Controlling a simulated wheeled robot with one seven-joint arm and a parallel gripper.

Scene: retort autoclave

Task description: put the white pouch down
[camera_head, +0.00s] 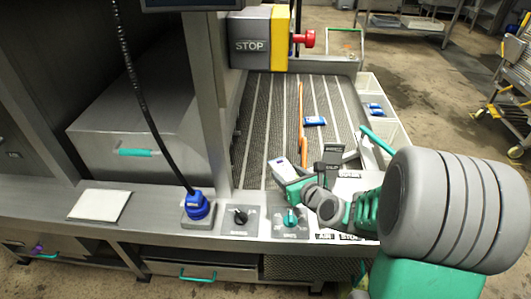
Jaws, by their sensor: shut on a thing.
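My gripper (291,180) is at the front end of the ribbed conveyor bed, just behind the control panel. It is shut on a small white pouch (282,167), which shows at the left of the gripper. My wrist hides part of the hold, and I cannot tell whether the pouch touches the surface below. A flat white pad (100,205) lies on the steel ledge at the left.
A blue packet (315,121) lies on the conveyor (262,140) beside an orange divider (301,112). White bins (386,131) line the right side.

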